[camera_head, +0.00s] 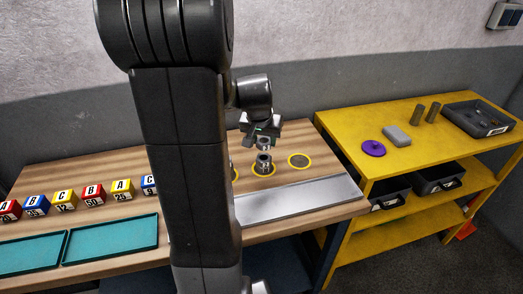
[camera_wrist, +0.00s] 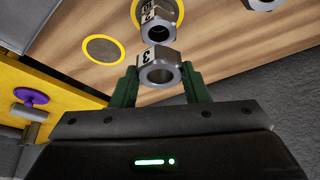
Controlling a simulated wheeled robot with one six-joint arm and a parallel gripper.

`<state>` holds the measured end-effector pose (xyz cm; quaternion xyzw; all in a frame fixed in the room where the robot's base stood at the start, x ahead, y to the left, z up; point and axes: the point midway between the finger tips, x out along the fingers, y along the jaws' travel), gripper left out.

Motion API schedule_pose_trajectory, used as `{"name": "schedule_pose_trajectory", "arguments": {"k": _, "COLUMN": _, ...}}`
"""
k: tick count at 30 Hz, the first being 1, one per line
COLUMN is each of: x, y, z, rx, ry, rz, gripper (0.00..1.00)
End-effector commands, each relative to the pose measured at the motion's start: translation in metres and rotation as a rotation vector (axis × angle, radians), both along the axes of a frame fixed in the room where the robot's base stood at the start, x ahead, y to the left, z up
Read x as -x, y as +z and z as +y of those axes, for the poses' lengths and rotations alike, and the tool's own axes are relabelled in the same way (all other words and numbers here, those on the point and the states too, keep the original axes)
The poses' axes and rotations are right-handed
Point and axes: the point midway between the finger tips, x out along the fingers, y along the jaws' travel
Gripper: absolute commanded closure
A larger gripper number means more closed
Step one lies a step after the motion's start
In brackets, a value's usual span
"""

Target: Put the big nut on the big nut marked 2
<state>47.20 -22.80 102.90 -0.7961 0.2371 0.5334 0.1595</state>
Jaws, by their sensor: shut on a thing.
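My gripper (camera_wrist: 158,84) is shut on a grey metal big nut marked 3 (camera_wrist: 160,57), its open bore showing in the wrist view. In the head view my gripper (camera_head: 262,132) points down and holds this nut (camera_head: 264,144) in the air. The big nut marked 2 (camera_wrist: 158,30) shows just beyond it in the wrist view. The two nuts look apart, with a small gap. Another marking shows behind the 2; I cannot read it surely.
A yellow ring with a bare grey disc (camera_head: 299,161) lies to the right. Another nut (camera_wrist: 263,4) shows at the wrist view's top edge. A metal plate (camera_head: 300,200), lettered blocks (camera_head: 93,195) and teal trays (camera_head: 110,240) share the bench. A yellow shelf (camera_head: 350,117) stands right.

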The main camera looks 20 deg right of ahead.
Motion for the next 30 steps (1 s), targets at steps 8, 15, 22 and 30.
{"name": "schedule_pose_trajectory", "arguments": {"k": 8, "x": 0.0, "y": -0.034, "z": 0.0, "rx": 0.001, "ry": 0.001, "rz": 0.002, "gripper": 0.87}}
{"name": "schedule_pose_trajectory", "arguments": {"k": 15, "x": 0.0, "y": -0.043, "z": 0.0, "rx": 0.0, "ry": -0.001, "rz": -0.002, "gripper": 0.87}}
{"name": "schedule_pose_trajectory", "arguments": {"k": 22, "x": 0.0, "y": -0.047, "z": 0.0, "rx": 0.0, "ry": -0.001, "rz": -0.002, "gripper": 0.87}}
{"name": "schedule_pose_trajectory", "arguments": {"k": 30, "x": 0.0, "y": -0.045, "z": 0.0, "rx": 0.0, "ry": -0.001, "rz": -0.002, "gripper": 0.37}}
